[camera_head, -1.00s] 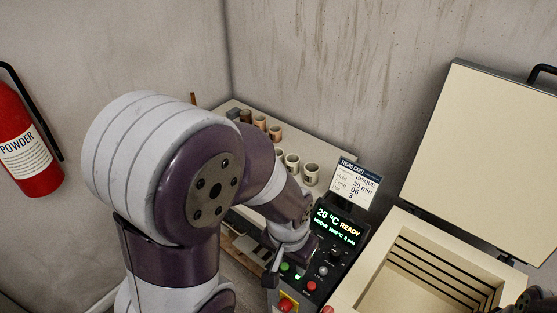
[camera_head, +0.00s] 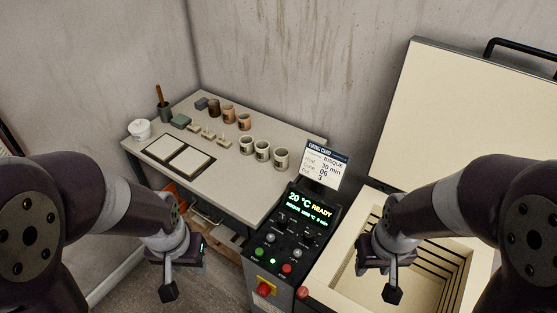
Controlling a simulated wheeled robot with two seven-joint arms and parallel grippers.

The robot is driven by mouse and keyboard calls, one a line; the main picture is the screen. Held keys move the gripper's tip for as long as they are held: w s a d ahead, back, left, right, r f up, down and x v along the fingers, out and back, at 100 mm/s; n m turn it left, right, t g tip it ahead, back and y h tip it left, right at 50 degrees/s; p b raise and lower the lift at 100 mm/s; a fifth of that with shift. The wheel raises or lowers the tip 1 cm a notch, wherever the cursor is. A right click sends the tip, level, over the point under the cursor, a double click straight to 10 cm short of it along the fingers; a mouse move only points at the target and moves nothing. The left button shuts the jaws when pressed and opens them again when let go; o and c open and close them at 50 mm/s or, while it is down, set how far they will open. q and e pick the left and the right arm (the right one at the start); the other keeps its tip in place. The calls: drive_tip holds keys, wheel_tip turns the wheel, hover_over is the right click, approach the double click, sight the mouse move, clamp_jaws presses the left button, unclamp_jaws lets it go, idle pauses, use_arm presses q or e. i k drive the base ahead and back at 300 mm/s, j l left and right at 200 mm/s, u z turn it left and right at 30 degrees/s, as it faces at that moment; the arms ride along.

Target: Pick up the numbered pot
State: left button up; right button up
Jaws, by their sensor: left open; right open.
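Three pale pots stand in a row near the right end of the table: a left one (camera_head: 246,145), a middle one (camera_head: 262,150) and a right one (camera_head: 281,158). Each has a dark mark on its front, too small to read. The firing card (camera_head: 322,165) beside them lists bisque, 30 min, cone 06 and pot 3. My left gripper (camera_head: 168,291) is open and empty, in front of the table and below its edge. My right gripper (camera_head: 392,294) is open and empty, over the open kiln. Neither gripper touches a pot.
The control panel (camera_head: 292,228) reads 20 °C READY. The kiln (camera_head: 345,258) stands open at right, its lid (camera_head: 465,120) raised.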

sight(281, 154)
drive_tip(key=j+u, duration=0.25)
drive_tip(key=u, duration=0.15)
drive_tip(key=i+j+u, duration=0.1)
drive_tip(key=j+u, duration=0.25)
drive_tip(key=i+j+u, duration=0.1)
drive_tip(key=u, duration=0.3)
drive_tip(key=i+j+z, duration=0.45)
drive_tip(key=i+j, duration=0.35)
drive_tip(key=i+z, duration=0.15)
drive_tip(key=z, duration=0.3)
drive_tip(key=i+z, duration=0.1)
drive_tip(key=z, duration=0.35)
drive_tip(key=i+j+z, duration=0.1)
drive_tip(key=z, duration=0.35)
drive_tip(key=i+j+z, duration=0.15)
drive_tip(key=z, duration=0.3)
drive_tip(key=j+z, duration=0.15)
drive_tip(key=z, duration=0.3)
drive_tip(key=i+j+z, duration=0.1)
drive_tip(key=z, duration=0.35)
drive_tip(key=j+z, duration=0.25)
drive_tip(key=z, duration=0.15)
drive_tip(key=i+j+z, duration=0.1)
drive_tip(key=j+z, duration=0.15)
drive_tip(key=z, duration=0.15)
drive_tip(key=j+z, duration=0.25)
drive_tip(key=z, duration=0.15)
